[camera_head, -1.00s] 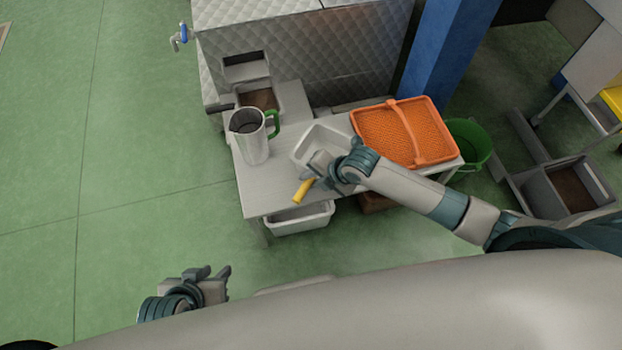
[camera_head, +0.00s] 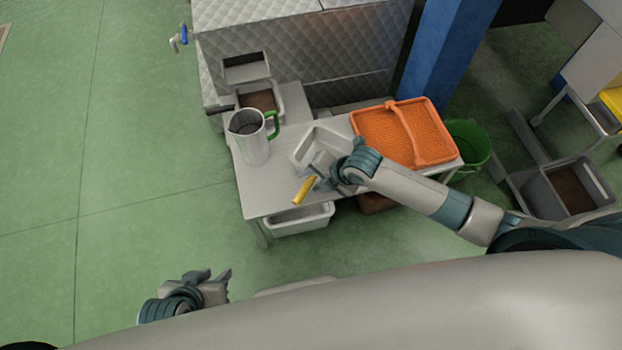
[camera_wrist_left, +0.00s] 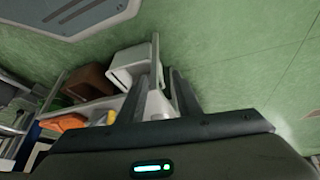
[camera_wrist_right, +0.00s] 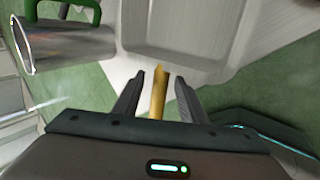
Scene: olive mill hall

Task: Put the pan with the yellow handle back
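The pan (camera_head: 310,140), a pale rectangular tray, rests on the grey table and also shows in the right wrist view (camera_wrist_right: 178,40). Its yellow handle (camera_head: 304,190) points toward the table's front edge. My right gripper (camera_wrist_right: 158,88) is over the handle, which shows between its two spread fingers with gaps on both sides. In the head view my right gripper (camera_head: 317,180) and wrist cover part of the pan and handle.
A metal jug with a green handle (camera_head: 250,145) stands left of the pan. An orange perforated basket (camera_head: 385,135) lies right of it. A white bin (camera_head: 300,220) is under the table (camera_head: 262,197). A green bucket (camera_head: 478,142) stands at the right. Left floor is clear.

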